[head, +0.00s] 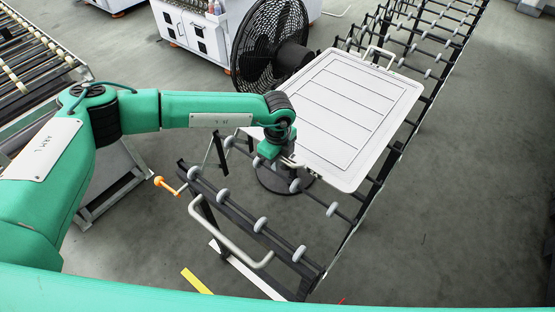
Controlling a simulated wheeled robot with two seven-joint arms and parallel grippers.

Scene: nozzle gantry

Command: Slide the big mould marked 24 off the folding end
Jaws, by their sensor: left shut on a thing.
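The big mould (345,115) is a pale flat slab with long grooves, lying on the roller conveyor. I cannot make out a 24 on it. A bar handle stands at its far edge (378,55). My left gripper (290,162) is shut on the handle at the mould's near left edge, mostly hidden by the wrist. The conveyor's near end section (255,222), the folding end, has bare rollers, a pale bar handle (228,240) and an orange crank knob (166,185). My right gripper is out of view.
A black fan (270,40) stands close to the mould's far left side. White cabinets (195,30) are behind it. Another roller conveyor (30,60) is at the far left. A yellow strip (196,281) marks the floor near the folding end. The floor at right is clear.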

